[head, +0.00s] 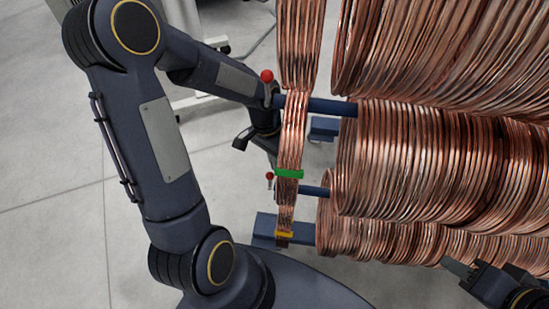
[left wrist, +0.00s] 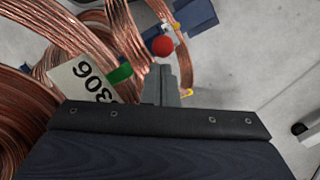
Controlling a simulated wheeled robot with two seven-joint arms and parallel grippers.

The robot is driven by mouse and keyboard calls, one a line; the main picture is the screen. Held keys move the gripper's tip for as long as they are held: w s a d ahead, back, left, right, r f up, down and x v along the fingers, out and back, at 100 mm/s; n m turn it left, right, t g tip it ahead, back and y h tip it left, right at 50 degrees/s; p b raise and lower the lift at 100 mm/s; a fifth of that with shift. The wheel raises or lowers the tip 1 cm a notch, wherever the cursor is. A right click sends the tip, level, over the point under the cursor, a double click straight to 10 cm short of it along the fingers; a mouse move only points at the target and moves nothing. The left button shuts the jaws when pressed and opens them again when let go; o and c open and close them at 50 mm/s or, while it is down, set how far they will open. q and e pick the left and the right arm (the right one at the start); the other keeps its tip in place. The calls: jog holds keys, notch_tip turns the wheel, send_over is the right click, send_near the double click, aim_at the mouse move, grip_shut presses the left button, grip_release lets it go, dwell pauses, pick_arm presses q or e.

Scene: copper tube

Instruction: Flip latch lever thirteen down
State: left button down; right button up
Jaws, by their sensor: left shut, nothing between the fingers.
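Two latch levers with red ball ends show in the head view: an upper one (head: 267,76) by the upper blue bar and a lower one (head: 269,176) by the middle blue bar. No number thirteen is readable on either. My left gripper (left wrist: 161,80) is shut and empty. In the left wrist view its fingertips are close to a red ball (left wrist: 162,46), which appears just beyond them; I cannot tell whether they touch. In the head view its fingers are mostly hidden. My right gripper (head: 459,267) is at the lower right, in front of the coils; its opening is unclear.
Large copper tube coils (head: 430,165) hang on blue bars (head: 318,106) at the right. A hanging copper bundle (head: 290,135) with green tape (head: 289,174) and yellow tape (head: 284,234) is beside my left wrist. A white tag (left wrist: 85,78) reads 306. Grey floor (head: 50,230) is clear at left.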

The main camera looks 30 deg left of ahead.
pick_arm(q)
jog(key=shift+s+a+t+h, duration=0.3)
jog(key=shift+a+h, duration=0.4)
jog(key=shift+h, duration=0.2)
jog(key=s+a+f+m+t+h+b, duration=0.2)
jog(key=a+f+h+b, duration=0.4)
jog(key=h, duration=0.8)
jog(key=shift+s+a+f+t+b, duration=0.35)
jog(key=shift+a+t+b, duration=0.3)
jog(key=shift+b, duration=0.75)
dwell(0.7)
dwell(0.4)
